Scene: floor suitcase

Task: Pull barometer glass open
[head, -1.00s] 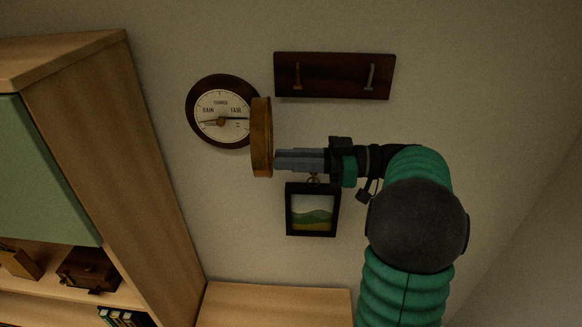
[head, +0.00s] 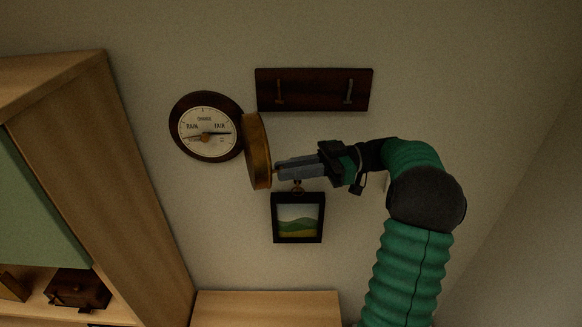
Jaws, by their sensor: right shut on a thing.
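The barometer (head: 206,126) hangs on the wall at the upper left, with a dark round wooden body and a white dial reading RAIN, CHANGE and FAIR. Its brass-rimmed glass (head: 257,151) stands swung out from the dial at the right side and shows nearly edge-on. My right gripper (head: 277,171) reaches in from the right. Its fingers are shut at the outer face of the glass, on a small part mostly hidden by the fingertips. My left gripper is not in view.
A dark rack with two hooks (head: 314,90) is on the wall above my gripper. A small framed landscape (head: 298,219) hangs just below it. A wooden cabinet (head: 125,170) stands at the left, and a wooden surface (head: 265,308) lies below. The wall at the right is bare.

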